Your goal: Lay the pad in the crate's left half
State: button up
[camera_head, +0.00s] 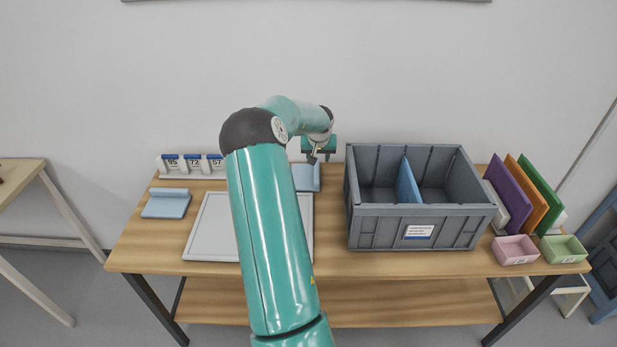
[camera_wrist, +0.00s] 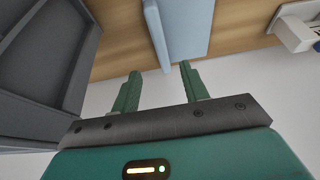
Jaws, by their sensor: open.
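A light blue pad (camera_head: 306,178) with a raised ridge lies at the back of the table, just left of the crate and partly behind my arm. In the wrist view the pad (camera_wrist: 188,28) is ahead of my open fingers, its ridge reaching toward the gap between the fingertips. My gripper (camera_wrist: 160,70) is open and empty; in the head view my gripper (camera_head: 313,157) is above the pad, its fingertips hard to make out. A similar light blue pad (camera_head: 166,204) lies at the table's left. The grey crate (camera_head: 376,232) is split by a blue divider (camera_head: 408,182); its left half looks empty.
A white-grey tray (camera_head: 208,225) lies left of the crate, partly hidden by my arm. Numbered white holders (camera_head: 190,167) stand at the back left. Purple, orange and green panels (camera_head: 527,195) and pink (camera_head: 515,250) and green bins (camera_head: 563,249) are at the right.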

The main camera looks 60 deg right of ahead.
aim_at(317, 170)
jog(key=x, duration=0.9)
jog(key=shift+w+f, duration=0.15)
jog(key=shift+f, duration=0.05)
grip_shut()
